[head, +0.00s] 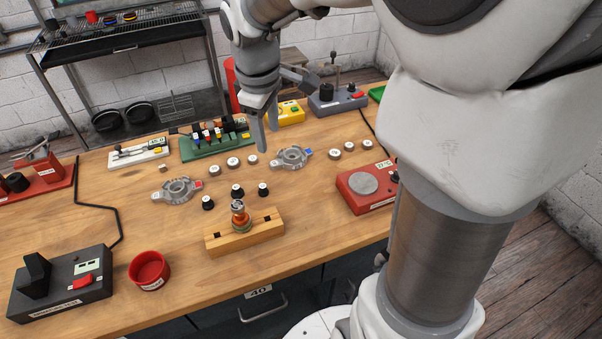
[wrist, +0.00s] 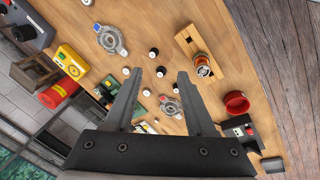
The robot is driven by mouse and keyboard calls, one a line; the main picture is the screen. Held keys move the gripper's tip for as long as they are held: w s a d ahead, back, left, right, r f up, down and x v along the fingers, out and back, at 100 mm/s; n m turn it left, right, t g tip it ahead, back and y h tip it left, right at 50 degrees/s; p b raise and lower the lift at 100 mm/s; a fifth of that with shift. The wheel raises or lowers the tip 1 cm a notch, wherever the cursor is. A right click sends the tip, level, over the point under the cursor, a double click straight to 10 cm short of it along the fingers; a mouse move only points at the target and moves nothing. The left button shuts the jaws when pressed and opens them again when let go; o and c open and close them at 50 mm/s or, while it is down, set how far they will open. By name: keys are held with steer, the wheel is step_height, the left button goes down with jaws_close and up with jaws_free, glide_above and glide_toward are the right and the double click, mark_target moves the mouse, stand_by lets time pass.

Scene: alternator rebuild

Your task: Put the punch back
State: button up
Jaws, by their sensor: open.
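My gripper (head: 267,138) is open and hangs over the back middle of the workbench, near the green rack and a grey alternator housing. In the wrist view its two fingers (wrist: 160,74) are spread apart, with nothing held between them. The green rack (head: 200,152) holds several upright tools with dark, red, blue and yellow parts. A white tray (head: 153,156) left of it holds slim metal tools. I cannot tell which of these, if any, is the punch.
A wooden block (head: 262,235) holds a copper-wound rotor (head: 239,216). Grey housings (head: 178,190) and several small round parts lie around it. A red cup (head: 150,268), a black device (head: 62,284) and a red device (head: 365,187) stand on the bench.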

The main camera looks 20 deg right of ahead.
steer(key=s+r+m+t, duration=0.1)
steer(key=s+m, duration=0.3)
steer(key=s, duration=0.5)
steer(key=s+r+m+t+y, duration=0.1)
steer(key=s+r+m+t, duration=0.1)
steer(key=s+m, duration=0.3)
steer(key=s+r, duration=0.1)
steer(key=s, duration=0.3)
steer(key=shift+r, duration=0.3)
steer(key=shift+s+a, duration=0.1)
